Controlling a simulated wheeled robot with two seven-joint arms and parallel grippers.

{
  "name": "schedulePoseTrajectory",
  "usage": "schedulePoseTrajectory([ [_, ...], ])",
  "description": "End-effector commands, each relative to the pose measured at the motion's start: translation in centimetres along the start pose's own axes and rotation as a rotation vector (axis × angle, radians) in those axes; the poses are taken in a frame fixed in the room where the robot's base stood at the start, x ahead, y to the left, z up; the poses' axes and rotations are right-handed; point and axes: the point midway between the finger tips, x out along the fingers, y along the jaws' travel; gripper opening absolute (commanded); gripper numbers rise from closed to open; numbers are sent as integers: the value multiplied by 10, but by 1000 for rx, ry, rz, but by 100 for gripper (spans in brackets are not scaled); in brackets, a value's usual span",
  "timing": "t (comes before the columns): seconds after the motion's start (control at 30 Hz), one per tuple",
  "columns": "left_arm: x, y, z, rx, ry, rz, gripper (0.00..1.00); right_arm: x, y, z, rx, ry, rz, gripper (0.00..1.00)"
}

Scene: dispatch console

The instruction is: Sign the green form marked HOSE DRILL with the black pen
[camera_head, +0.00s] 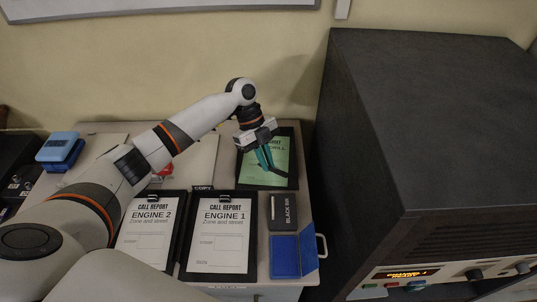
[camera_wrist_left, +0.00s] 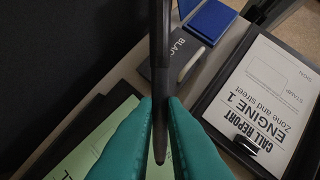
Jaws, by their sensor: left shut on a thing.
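My left gripper (camera_head: 264,160) is shut on a black pen (camera_wrist_left: 160,60), which points tip-down between the teal fingers in the left wrist view. The gripper is over the green form (camera_head: 281,160), which is on a dark clipboard (camera_head: 288,184) at the back right of the desk. Part of the form's heading is hidden by the gripper; "DRILL" shows at its end. The form also shows in the left wrist view (camera_wrist_left: 95,140), left of the pen. I cannot tell whether the tip touches the paper. My right gripper is not in view.
White call reports for ENGINE 2 (camera_head: 148,238) and ENGINE 1 (camera_head: 222,240) are on clipboards in front. Right of them are a BLACK INK box (camera_head: 289,210) and an open blue pad (camera_head: 285,258). A tall dark console (camera_head: 420,120) stands close on the right.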

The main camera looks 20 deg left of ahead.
Motion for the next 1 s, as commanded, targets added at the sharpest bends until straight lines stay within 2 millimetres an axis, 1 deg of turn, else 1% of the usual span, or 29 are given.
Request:
schedulePoseTrajectory([
  [0.13, 10, 0, -5, 0, 0, 0, 0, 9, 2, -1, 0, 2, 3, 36],
  [0.43, 35, 0, -19, -1, 1, -1, 0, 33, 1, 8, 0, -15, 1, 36],
  [0.6, 46, 0, -25, -1, 1, -1, 0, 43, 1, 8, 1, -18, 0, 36],
  [1.0, 48, 0, -26, -1, 1, 0, 0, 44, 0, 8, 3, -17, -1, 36],
])
